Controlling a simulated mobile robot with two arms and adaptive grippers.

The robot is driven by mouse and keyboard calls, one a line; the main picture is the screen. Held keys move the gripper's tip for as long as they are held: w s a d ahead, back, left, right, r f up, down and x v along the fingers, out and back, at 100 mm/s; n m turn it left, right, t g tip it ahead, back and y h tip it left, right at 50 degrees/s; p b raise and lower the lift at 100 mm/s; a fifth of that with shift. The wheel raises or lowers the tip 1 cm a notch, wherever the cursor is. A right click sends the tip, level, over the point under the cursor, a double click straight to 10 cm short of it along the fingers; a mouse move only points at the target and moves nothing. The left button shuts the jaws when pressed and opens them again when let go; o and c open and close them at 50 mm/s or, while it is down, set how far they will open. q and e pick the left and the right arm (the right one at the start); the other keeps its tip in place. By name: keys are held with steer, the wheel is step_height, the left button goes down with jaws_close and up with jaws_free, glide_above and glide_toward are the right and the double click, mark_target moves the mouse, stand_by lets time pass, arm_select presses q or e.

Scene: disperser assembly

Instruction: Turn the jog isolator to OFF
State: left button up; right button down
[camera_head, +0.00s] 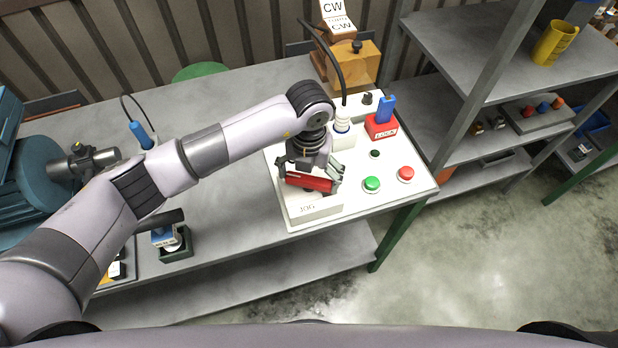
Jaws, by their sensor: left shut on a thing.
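The jog isolator is a red handle (305,182) on a white box (312,212) marked "JOG", at the front left of the white control panel (345,213). My left gripper (309,178) comes down from above and is shut on the red handle, with a finger at each end of it. The gripper partly covers the handle and the box top, so the handle's position marks cannot be read. My right gripper is not in view.
Green button (372,185), red button (405,174) and a red block with a blue tab (386,112) sit right of the gripper. A white ribbed post with a cable (342,120) stands close behind it. Shelves (480,60) stand at the right.

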mark_target(309, 178)
arm_select(q)
steer(key=n+b, duration=0.1)
steer(key=n, duration=0.2)
steer(key=shift+n, duration=0.3)
steer(key=shift+n+b, duration=0.5)
steer(key=shift+n, duration=0.9)
steer(key=o, duration=0.9)
steer(key=shift+c, duration=0.2)
steer(key=shift+r, duration=0.25)
step_height(309, 178, up, 12)
steer(key=shift+f, duration=0.2)
